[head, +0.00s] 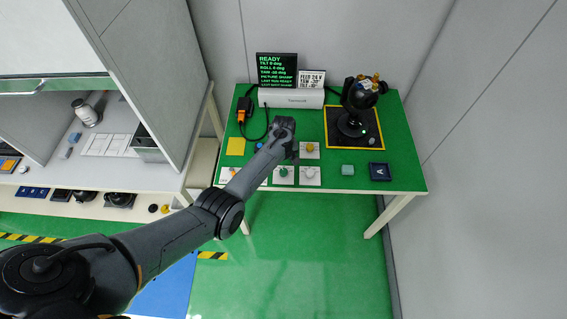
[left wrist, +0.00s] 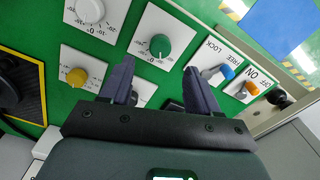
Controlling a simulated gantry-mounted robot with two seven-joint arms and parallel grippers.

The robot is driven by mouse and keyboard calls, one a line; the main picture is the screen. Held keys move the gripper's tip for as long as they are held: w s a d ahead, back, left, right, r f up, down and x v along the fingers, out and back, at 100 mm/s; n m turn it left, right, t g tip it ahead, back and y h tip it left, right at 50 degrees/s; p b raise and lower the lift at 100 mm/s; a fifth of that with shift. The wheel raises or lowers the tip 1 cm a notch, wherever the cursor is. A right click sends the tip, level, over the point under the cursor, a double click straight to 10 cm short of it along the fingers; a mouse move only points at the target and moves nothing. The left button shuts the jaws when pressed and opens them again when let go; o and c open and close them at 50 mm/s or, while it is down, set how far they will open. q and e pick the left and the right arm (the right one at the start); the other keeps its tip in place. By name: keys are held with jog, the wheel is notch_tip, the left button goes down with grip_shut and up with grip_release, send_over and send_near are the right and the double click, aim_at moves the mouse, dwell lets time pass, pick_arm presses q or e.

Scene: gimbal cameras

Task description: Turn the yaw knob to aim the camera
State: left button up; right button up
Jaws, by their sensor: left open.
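My left gripper (head: 292,156) hangs over the control panel on the green table; the left wrist view shows its two fingers (left wrist: 157,75) apart, with nothing gripped. Between and beyond them is the green knob (left wrist: 160,45) on a white plate. A white knob (left wrist: 90,10) and a yellow knob (left wrist: 76,77) sit on nearby plates; the yellow one (head: 309,147) also shows in the head view. Which knob is yaw cannot be read. The camera (head: 362,92) stands on a black pad with a yellow border. The screen (head: 277,70) reads READY and what looks like yaw -30 deg.
A blue-tipped FREE/LOCK switch (left wrist: 222,72) and an orange-tipped ON/OFF switch (left wrist: 247,90) sit beside the green knob. A teal block (head: 347,170) and a dark blue box marked A (head: 380,172) lie at the front right. A shelf unit (head: 100,183) stands left.

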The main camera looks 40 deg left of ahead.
pick_arm(q)
jog(key=shift+r, duration=1.7)
jog(key=shift+s, duration=0.1)
